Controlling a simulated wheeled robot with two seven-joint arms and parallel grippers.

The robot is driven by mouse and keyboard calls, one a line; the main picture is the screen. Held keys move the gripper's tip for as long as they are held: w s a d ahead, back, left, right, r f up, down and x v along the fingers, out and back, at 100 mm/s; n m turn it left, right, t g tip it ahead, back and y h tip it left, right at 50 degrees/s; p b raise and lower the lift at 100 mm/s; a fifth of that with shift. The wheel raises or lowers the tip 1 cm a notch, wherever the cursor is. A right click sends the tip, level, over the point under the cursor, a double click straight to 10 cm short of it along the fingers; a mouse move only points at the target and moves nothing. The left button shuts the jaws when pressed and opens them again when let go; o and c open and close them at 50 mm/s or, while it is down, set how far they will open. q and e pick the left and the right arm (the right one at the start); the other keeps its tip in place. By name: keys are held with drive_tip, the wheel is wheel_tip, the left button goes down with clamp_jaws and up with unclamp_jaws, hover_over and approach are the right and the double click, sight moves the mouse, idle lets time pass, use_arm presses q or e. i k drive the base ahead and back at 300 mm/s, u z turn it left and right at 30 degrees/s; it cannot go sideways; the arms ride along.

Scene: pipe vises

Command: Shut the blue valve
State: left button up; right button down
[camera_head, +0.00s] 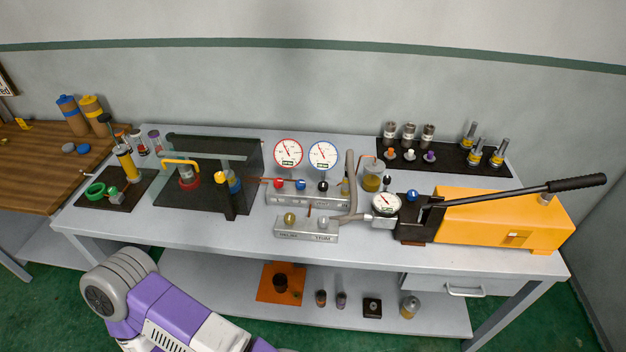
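A small blue knob (300,185) sits on the grey gauge manifold (305,198) at the middle of the bench, under the blue-rimmed gauge (323,155). Another blue knob (412,195) sits on the black block (408,231) of the hand pump, beside a white dial. I cannot tell from this view whether either is open or shut. A purple and white link of my arm shows at the lower left, below the bench front and apart from both knobs. Neither gripper is in view.
A red knob (278,183) and a black knob (323,186) flank the manifold's blue one. A hose (350,180) and a second grey block (306,230) stand close by. The orange pump's long lever (510,195) reaches right. The bench's front strip is mostly clear.

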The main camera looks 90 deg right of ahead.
sight(300, 184)
drive_tip(key=z, duration=2)
